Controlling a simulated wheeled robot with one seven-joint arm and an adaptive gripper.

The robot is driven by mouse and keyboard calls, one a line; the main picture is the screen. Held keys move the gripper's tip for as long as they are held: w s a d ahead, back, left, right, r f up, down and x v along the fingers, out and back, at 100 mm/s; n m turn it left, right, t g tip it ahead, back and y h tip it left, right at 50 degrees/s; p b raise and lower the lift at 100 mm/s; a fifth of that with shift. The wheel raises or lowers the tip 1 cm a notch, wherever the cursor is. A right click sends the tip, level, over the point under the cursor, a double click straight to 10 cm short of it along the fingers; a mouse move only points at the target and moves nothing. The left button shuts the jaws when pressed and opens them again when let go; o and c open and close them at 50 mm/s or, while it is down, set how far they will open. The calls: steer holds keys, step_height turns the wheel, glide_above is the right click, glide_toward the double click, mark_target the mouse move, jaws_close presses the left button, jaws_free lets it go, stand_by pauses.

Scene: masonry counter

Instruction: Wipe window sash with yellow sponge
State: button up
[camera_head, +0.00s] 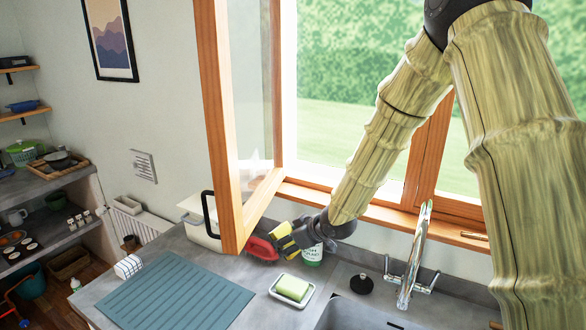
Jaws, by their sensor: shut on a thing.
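The window sash (216,125) is a wooden-framed glass casement, swung open into the room over the counter, with a dark handle (208,212) on its lower left. My gripper (284,238) is low over the counter, right of the sash's lower corner and apart from it. It is shut on a small bright yellow thing, which looks like the yellow sponge (280,231); dark fingers hide part of it. A separate pale yellow-green block (292,287) lies in a white dish (276,294) on the counter below my gripper.
A red object (262,248) and a green-and-white bottle (313,255) stand close to my gripper. A tap (415,265) and black stopper (361,284) are by the sink (350,314). A blue-grey ribbed mat (175,293) lies at left, bare. A white bin (200,226) stands behind the sash.

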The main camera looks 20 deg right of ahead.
steer(key=shift+s+a+r+n+y, duration=0.1)
steer(key=shift+r+n+y, duration=0.1)
steer(key=shift+r, duration=0.2)
steer(key=shift+s+r+n+y, duration=0.1)
steer(key=shift+r+y, duration=0.1)
steer(key=shift+r, duration=0.15)
steer(key=shift+w+a+r+n+t+y+p, duration=0.15)
steer(key=shift+a+r+n+t+y+p, duration=0.1)
steer(key=shift+r+y+p, duration=0.15)
steer(key=shift+w+a+r+n+t+y+p, duration=0.15)
steer(key=shift+r+n+y+p, duration=0.15)
steer(key=shift+y, duration=0.2)
steer(key=shift+s+a+r+n+y+p, duration=0.15)
steer(key=shift+s+r+n+y+p, duration=0.2)
steer(key=shift+r, duration=0.35)
steer(key=shift+s+a+r+n+y+p, duration=0.1)
steer(key=shift+r+n+y+p, duration=0.25)
steer(key=shift+r+y, duration=0.25)
step_height(320, 180, up, 8)
steer(key=f+n+t+y+p, duration=0.1)
steer(key=y+p, duration=0.2)
steer(key=n+g+y+p, duration=0.1)
steer(key=n+y, duration=0.1)
steer(key=y, duration=0.2)
glide_toward(250, 173)
steer(key=shift+b+x, duration=1.3)
steer(key=shift+x, duration=1.15)
steer(key=shift+b+x, duration=0.95)
steer(key=shift+x, duration=1.35)
steer(key=shift+w+d, duration=0.1)
